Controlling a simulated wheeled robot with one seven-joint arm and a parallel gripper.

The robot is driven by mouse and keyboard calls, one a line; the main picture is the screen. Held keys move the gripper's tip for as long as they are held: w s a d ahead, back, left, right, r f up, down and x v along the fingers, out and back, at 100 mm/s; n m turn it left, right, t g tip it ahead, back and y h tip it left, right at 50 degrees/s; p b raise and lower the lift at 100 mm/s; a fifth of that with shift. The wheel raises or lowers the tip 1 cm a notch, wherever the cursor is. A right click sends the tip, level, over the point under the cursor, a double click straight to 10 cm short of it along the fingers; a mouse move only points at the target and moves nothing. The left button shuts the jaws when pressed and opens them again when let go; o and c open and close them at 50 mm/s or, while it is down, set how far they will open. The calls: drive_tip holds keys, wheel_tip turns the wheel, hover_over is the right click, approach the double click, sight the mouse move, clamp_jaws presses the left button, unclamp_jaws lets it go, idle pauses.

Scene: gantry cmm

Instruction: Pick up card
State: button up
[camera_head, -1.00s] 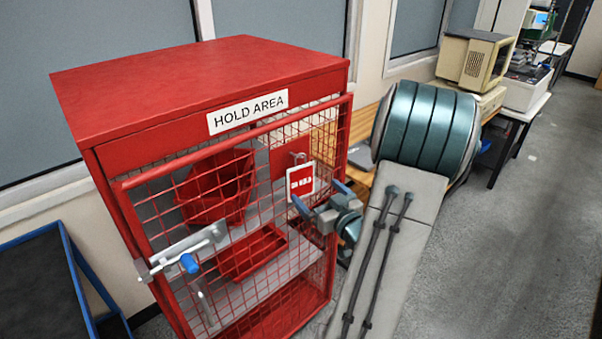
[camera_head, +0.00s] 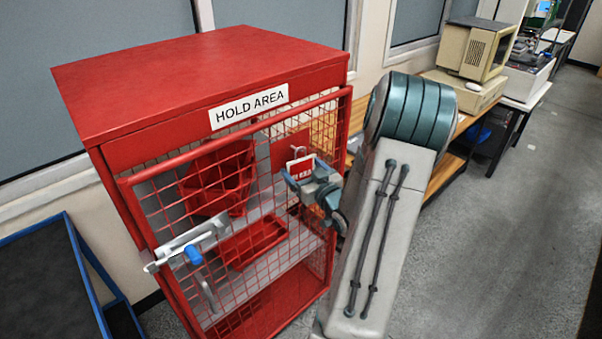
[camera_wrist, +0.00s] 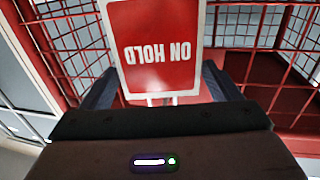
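The card (camera_head: 300,165) is red with a white border and hangs on the front mesh of the red cage (camera_head: 200,80). In the wrist view the card (camera_wrist: 155,45) reads "ON HOLD" upside down. My gripper (camera_head: 306,176) is in front of the card and covers its lower part in the head view. In the wrist view my gripper's (camera_wrist: 157,78) two dark fingers stand apart, one on each side of the card. Gaps show between card and fingers, at least on the right. The card's lower end is close to the gripper's palm.
The cage has a "HOLD AREA" label (camera_head: 249,105) and a latch with a blue knob (camera_head: 193,255). Red bins (camera_head: 215,180) sit behind its mesh. A blue-edged dark cart (camera_head: 45,280) stands at left. A bench with a beige machine (camera_head: 478,50) is behind; grey floor (camera_head: 500,240) is clear at right.

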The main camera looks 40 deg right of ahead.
drive_tip(key=c, duration=0.6)
drive_tip(key=shift+r, duration=0.1)
drive_tip(key=shift+r+b, duration=0.35)
drive_tip(key=shift+r, duration=0.35)
drive_tip(key=s+a+b, duration=0.1)
drive_tip(key=s+b, duration=0.5)
drive_tip(key=s, duration=0.5)
drive_tip(key=shift+f+b, duration=0.3)
drive_tip(key=shift+f, duration=0.05)
drive_tip(key=s+a+b, duration=0.1)
drive_tip(key=s+b, duration=0.5)
drive_tip(key=s, duration=0.1)
drive_tip(key=shift+r, duration=0.3)
